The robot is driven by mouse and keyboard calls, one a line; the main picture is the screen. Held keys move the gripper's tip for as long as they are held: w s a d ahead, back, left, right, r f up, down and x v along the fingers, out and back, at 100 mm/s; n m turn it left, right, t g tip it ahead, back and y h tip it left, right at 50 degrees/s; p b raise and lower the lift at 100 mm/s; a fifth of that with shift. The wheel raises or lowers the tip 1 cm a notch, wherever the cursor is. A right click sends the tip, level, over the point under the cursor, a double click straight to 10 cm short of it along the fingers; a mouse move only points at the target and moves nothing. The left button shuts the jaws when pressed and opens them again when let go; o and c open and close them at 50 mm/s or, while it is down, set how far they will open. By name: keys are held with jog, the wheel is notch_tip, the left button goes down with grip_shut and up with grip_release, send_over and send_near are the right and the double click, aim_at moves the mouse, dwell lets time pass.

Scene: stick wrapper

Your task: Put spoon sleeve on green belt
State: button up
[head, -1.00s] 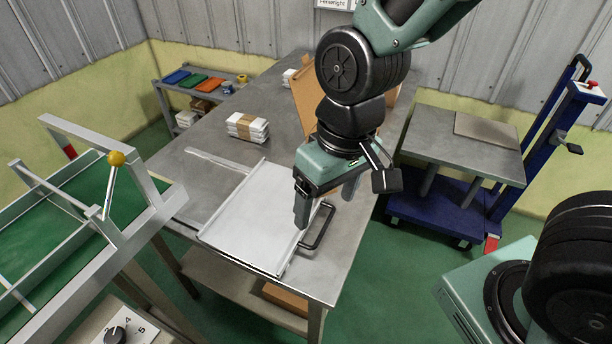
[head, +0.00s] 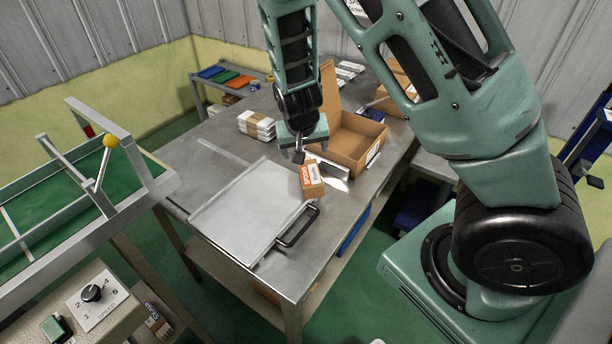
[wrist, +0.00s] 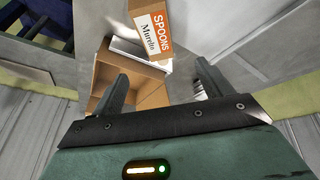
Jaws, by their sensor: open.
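The spoon sleeve, a small brown carton (head: 312,180) with an orange-and-white label, sits at the right edge of the white tray on the metal table. In the wrist view its label reads SPOONS (wrist: 155,28), and it lies beyond my fingertips. My gripper (head: 298,153) is just behind and above the sleeve in the head view. Its two fingers stand apart in the wrist view (wrist: 163,82), with nothing held between them. The green belt (head: 60,215) runs inside a grey metal frame at the left.
The white tray (head: 245,212) has a black handle (head: 298,228) at its front right. An open cardboard box (head: 352,146) stands behind the sleeve. White bundles (head: 256,125) lie at the table's back left. A yellow-knobbed lever (head: 108,142) rises on the belt's frame.

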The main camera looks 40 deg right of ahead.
jog(key=p, duration=0.1)
send_near(309, 171)
jog(key=x, duration=0.5)
jog(key=shift+w+f, duration=0.1)
jog(key=shift+f, duration=0.05)
jog(key=shift+p+x, duration=1.1)
jog(key=shift+x, duration=1.55)
jog(key=shift+d, duration=0.1)
jog(key=shift+c, duration=0.4)
jog(key=c, duration=1.1)
jog(key=shift+o, duration=0.2)
notch_tip(309, 171, up, 10)
jog(key=shift+r+b, duration=0.1)
jog(key=shift+b, duration=1.05)
jog(key=s+a+f+n+t+y, duration=0.1)
jog(key=s+a+f+n, duration=0.4)
jog(key=s+a, duration=0.3)
jog(key=shift+s+f+y, duration=0.4)
jog(key=shift+s, duration=0.45)
